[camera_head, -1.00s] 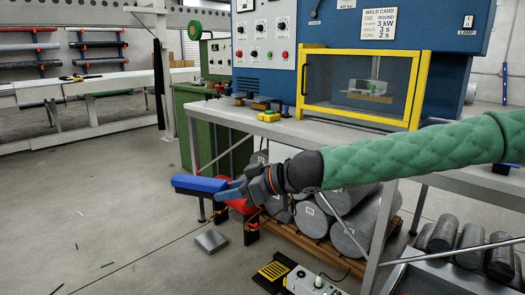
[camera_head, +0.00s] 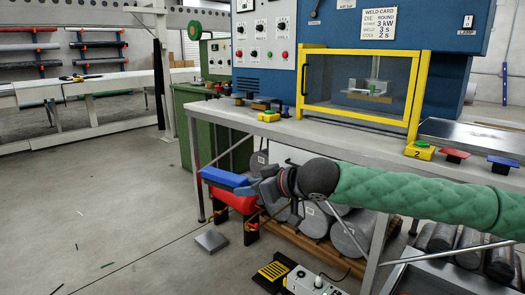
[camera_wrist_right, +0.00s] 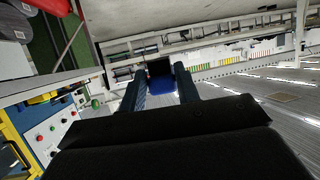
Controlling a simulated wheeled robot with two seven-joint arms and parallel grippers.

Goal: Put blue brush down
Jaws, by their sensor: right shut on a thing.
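The blue brush (camera_head: 223,177) is held up in the air in front of the welder bench, roughly level. My right gripper (camera_head: 248,187) is shut on its right end. In the right wrist view, the two fingers (camera_wrist_right: 162,88) stand on either side of the brush, whose blue part (camera_wrist_right: 161,85) and black part show between them. A red object (camera_head: 232,202) on dark legs is just below and behind the brush in the head view. Whether the brush touches it, I cannot tell. My left gripper is not in view.
The grey bench (camera_head: 330,143) carries a yellow button box (camera_head: 420,150), a red pad (camera_head: 453,155) and a blue pad (camera_head: 503,164). Grey cylinders (camera_head: 350,232) lie on a pallet underneath. A grey block (camera_head: 211,240) and a yellow-black pedal (camera_head: 273,270) are on the floor. Floor at left is mostly clear.

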